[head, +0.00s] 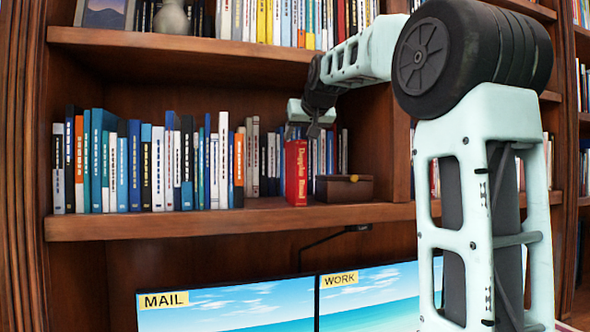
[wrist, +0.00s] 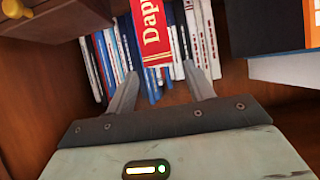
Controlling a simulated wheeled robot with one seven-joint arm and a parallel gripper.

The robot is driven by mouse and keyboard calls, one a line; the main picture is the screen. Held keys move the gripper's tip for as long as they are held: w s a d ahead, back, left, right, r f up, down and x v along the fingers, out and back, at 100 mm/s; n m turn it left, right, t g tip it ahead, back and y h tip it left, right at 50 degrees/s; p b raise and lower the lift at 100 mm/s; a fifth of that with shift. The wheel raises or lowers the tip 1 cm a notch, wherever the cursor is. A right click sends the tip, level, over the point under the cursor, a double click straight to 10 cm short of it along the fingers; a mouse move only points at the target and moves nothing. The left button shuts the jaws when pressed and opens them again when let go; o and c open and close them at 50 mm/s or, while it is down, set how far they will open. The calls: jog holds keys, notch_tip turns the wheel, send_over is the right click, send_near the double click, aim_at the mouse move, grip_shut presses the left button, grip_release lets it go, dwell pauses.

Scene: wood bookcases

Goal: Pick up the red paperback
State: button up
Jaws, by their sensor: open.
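In the wrist view the red paperback (wrist: 152,32) is at the top centre, cut off by the frame edge. My gripper (head: 302,130) is at the top of the red book in the head view. In the wrist view my gripper (wrist: 160,70) is open, with one finger to each side of the book's near end. I cannot tell whether the fingers touch it.
A brown wooden box (head: 344,188) stands just right of the red book; it also shows in the wrist view (wrist: 62,18). A row of books (head: 150,165) fills the shelf to the left. Two monitors (head: 228,305) are below.

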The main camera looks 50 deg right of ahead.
jog(key=p+x, duration=0.2)
jog(key=x, duration=0.2)
jog(key=shift+w+a+p, duration=0.1)
jog(key=shift+a+p, duration=0.05)
jog(key=shift+p, duration=0.15)
jog(key=shift+w+d+f, duration=0.3)
jog(key=shift+w+f, duration=0.1)
jog(key=shift+w, duration=0.05)
grip_shut()
